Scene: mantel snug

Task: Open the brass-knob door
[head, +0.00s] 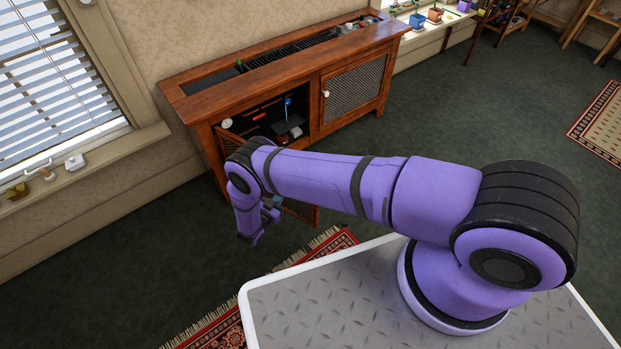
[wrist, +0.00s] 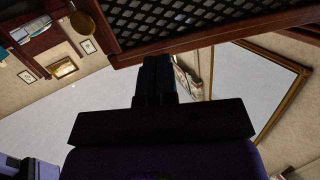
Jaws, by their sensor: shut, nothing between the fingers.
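The wooden cabinet (head: 235,98) stands against the wall. Its left lattice door (head: 302,211) is swung outward, and my arm hides much of it. The left compartment is exposed. In the wrist view the door's dark lattice and wooden frame (wrist: 165,45) cross the top. A round brass-coloured piece (wrist: 83,23), which looks like the knob, shows at the door's left end. My gripper (wrist: 158,65) is shut and empty, its fingertips close to the door's frame edge; I cannot tell whether they touch. In the head view the fingers are mostly hidden.
The right mesh door (head: 352,88) is closed and has a pale knob (head: 326,94). Dark items and a blue-topped object (head: 288,101) are inside the left compartment. A patterned rug (head: 222,333) lies on the floor below my arm. The carpet right of the cabinet is clear.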

